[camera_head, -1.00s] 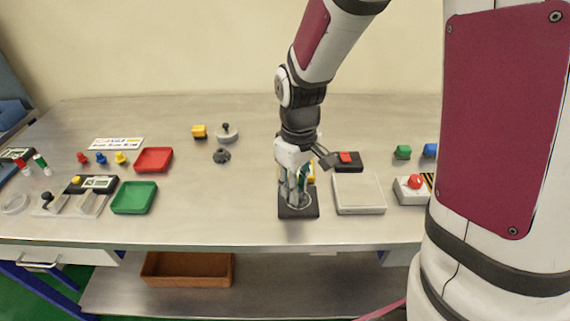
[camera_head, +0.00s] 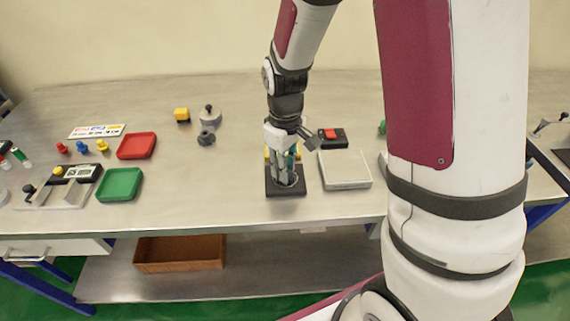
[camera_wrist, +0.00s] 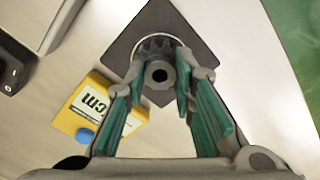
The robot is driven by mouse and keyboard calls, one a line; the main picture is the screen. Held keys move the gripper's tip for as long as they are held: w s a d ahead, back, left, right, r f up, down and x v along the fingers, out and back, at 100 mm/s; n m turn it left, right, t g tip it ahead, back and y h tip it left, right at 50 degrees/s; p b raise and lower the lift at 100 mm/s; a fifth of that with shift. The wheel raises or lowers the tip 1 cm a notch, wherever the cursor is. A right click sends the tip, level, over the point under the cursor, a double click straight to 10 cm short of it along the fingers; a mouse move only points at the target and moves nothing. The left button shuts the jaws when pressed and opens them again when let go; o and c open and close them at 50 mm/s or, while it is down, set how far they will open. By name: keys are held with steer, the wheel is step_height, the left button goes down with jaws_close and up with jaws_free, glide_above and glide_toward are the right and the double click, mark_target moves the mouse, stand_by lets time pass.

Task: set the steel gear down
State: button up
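The plate also shows behind the gear in the wrist view (camera_wrist: 195,30). I cannot tell whether the gear touches the plate. In the head view the fingers largely hide the gear.
A grey-topped scale (camera_head: 345,168) stands right of the plate, with a red-topped black box (camera_head: 332,137) behind. Green (camera_head: 120,184) and red (camera_head: 136,146) trays are left. Bare table lies between trays and plate.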

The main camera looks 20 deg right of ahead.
steer(key=o, duration=0.4)
steer(key=shift+r, duration=0.1)
step_height(320, 180, up, 12)
steer(key=shift+s+d+r+m+t, duration=0.1)
steer(key=shift+s+r+m+t, duration=0.75)
steer(key=shift+s+r, duration=1.65)
steer(key=shift+s+r+m+t, duration=0.75)
steer(key=shift+s+r+m, duration=0.3)
steer(key=shift+s, duration=2.7)
steer(key=shift+s+d+r+m+t, duration=0.1)
steer(key=shift+s+r+m+t, duration=0.7)
steer(key=shift+s+r, duration=1.7)
steer(key=shift+s+f, duration=0.65)
